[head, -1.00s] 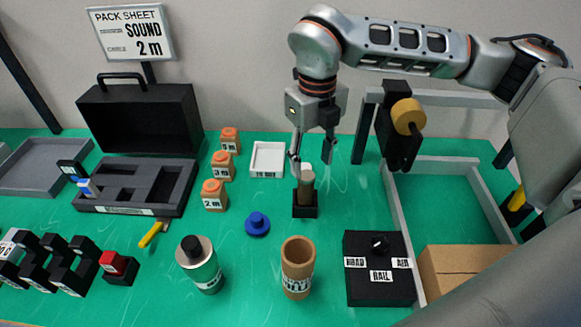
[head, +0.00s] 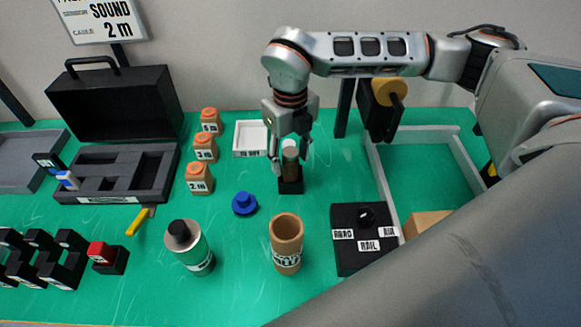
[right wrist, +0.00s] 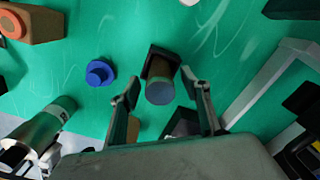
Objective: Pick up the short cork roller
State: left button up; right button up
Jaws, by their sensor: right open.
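The short cork roller (head: 290,167) appears to be the small brown cylinder with a pale top, standing upright in a black square holder (head: 291,187). In the right wrist view its round grey end (right wrist: 160,93) faces the camera, with the holder (right wrist: 163,57) behind it. My right gripper (head: 289,162) is open, pointing down over the holder, with one finger on each side of the roller. In the right wrist view the roller lies between the two fingers (right wrist: 162,80), with a visible gap to each. My left gripper is not in view.
A cork-coloured cup (head: 286,248), a blue knob (head: 244,203) and a green-and-silver canister (head: 194,250) stand in front and left. A black switch box (head: 355,257) is front right. A white tray (head: 251,138) is behind left. A grey-walled frame (head: 384,190) lies right.

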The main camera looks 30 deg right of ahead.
grip_shut()
jog(key=shift+r, duration=0.2)
